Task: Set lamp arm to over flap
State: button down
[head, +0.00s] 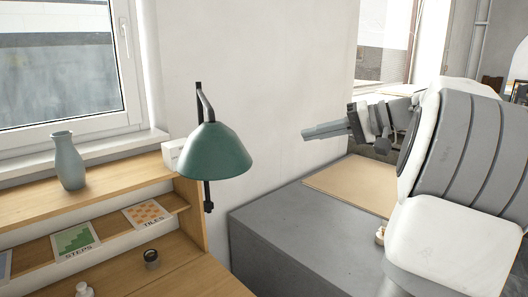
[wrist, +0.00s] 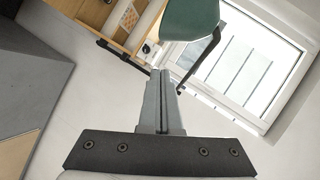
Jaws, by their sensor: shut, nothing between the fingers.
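The lamp has a green shade (head: 213,150) and a dark curved arm (head: 205,101) on a black vertical wall bar (head: 208,194). It hangs in front of the wall, beside the wooden desk unit. In the wrist view the green shade (wrist: 190,18) is at the top, and the lamp's dark arm (wrist: 203,63) runs down from it. My gripper (head: 305,135) is shut and empty, to the right of the lamp and apart from it in the head view. Its closed fingers (wrist: 160,75) point toward the lamp area in the wrist view. I cannot identify the flap for certain.
A grey cabinet (head: 290,235) with a tan board (head: 352,185) on top stands below my arm. The wooden desk holds a vase (head: 67,160), picture cards (head: 147,214) and a small dark round item (head: 151,258). A window (head: 60,65) is at left. Bare wall lies between lamp and gripper.

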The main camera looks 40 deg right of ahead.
jog(key=w+a+f+p, duration=0.1)
jog(key=w+a+f, duration=0.4)
jog(key=w+a, duration=0.2)
jog(key=shift+w+a+p, duration=0.25)
jog(key=shift+w+p, duration=0.15)
jog(key=shift+w, duration=0.2)
